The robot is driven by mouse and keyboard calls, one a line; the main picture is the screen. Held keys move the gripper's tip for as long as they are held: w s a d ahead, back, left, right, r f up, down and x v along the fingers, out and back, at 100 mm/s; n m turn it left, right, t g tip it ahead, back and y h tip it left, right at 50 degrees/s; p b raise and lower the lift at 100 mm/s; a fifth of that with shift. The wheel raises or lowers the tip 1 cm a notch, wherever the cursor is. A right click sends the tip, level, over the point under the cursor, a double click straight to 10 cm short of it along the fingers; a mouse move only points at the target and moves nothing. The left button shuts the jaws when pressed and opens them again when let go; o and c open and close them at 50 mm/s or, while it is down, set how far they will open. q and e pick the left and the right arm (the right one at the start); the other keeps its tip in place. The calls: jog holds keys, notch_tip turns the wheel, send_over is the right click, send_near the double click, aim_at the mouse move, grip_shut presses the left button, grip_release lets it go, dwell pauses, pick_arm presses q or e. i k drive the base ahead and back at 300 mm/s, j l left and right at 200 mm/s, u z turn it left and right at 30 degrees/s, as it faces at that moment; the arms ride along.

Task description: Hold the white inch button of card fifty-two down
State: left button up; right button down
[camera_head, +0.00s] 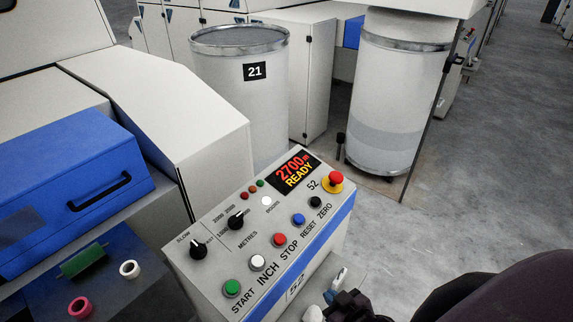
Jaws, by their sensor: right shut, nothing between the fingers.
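The control panel of card 52 (212,262) stands at the lower middle, its sloped top facing me. The white INCH button (257,262) is in its front row, between the green START button (232,288) and the red STOP button (280,240). Nothing touches or covers the white button. My right gripper (331,296) is at the bottom edge, to the right of the panel's front and apart from the button. It is shut and empty, and partly cut off by the frame. My left gripper is not in view.
The panel also carries a blue RESET button (298,219), a black ZERO button (315,202), a red mushroom button (336,178), black knobs and a display (296,171) reading 2700 m READY. Can 21 (232,95) stands behind. Grey floor (460,215) is clear to the right.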

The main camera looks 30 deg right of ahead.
aim_at(257, 261)
jog(key=k+z, duration=0.55)
jog(key=z, duration=0.2)
